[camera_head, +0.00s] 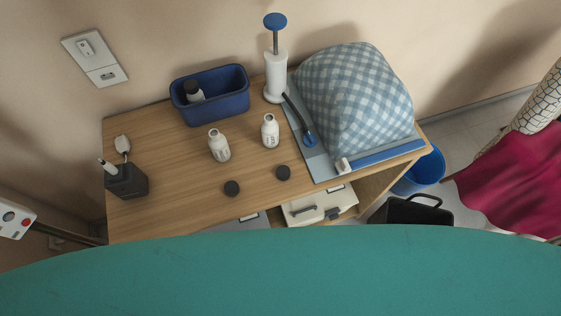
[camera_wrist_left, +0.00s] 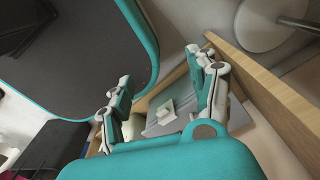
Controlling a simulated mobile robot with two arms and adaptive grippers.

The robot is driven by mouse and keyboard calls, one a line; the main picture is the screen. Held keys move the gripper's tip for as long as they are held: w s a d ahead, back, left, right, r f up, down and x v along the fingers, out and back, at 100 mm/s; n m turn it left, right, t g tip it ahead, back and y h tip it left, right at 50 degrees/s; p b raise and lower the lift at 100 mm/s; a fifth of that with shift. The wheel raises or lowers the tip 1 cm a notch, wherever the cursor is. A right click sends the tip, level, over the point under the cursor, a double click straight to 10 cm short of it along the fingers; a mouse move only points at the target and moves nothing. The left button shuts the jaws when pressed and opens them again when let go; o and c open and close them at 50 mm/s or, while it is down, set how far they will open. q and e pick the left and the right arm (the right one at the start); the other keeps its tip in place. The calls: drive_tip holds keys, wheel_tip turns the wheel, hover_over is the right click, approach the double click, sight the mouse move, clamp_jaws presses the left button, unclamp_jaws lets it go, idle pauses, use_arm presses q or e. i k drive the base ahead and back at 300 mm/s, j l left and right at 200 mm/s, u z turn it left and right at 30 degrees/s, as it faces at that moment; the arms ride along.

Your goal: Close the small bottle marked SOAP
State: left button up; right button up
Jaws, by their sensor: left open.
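Two small white bottles stand upright and open-topped on the wooden table in the head view: a left one (camera_head: 219,146) and a right one (camera_head: 270,131). Both carry dark label print too small to read, so I cannot tell which says SOAP. Two dark round caps lie apart from them, a left cap (camera_head: 232,188) and a right cap (camera_head: 283,173). A third bottle with a black cap (camera_head: 194,91) is in the blue bin. My left gripper (camera_wrist_left: 162,98) is open and empty in the left wrist view, below the tabletop edge, away from the bottles. My right gripper is not visible.
The blue bin (camera_head: 211,106) stands at the table's back. A white pump dispenser (camera_head: 275,75) and a checked cloth bundle (camera_head: 355,95) stand to the right. A dark holder with brushes (camera_head: 127,181) is at the left. The tabletop (camera_head: 170,205) is clear around the caps.

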sight(270, 127)
drive_tip(key=u, duration=1.55)
drive_tip(key=k+l, duration=0.5)
drive_tip(key=k+l+u, duration=0.1)
drive_tip(key=k+l, duration=0.4)
drive_tip(key=k, duration=0.25)
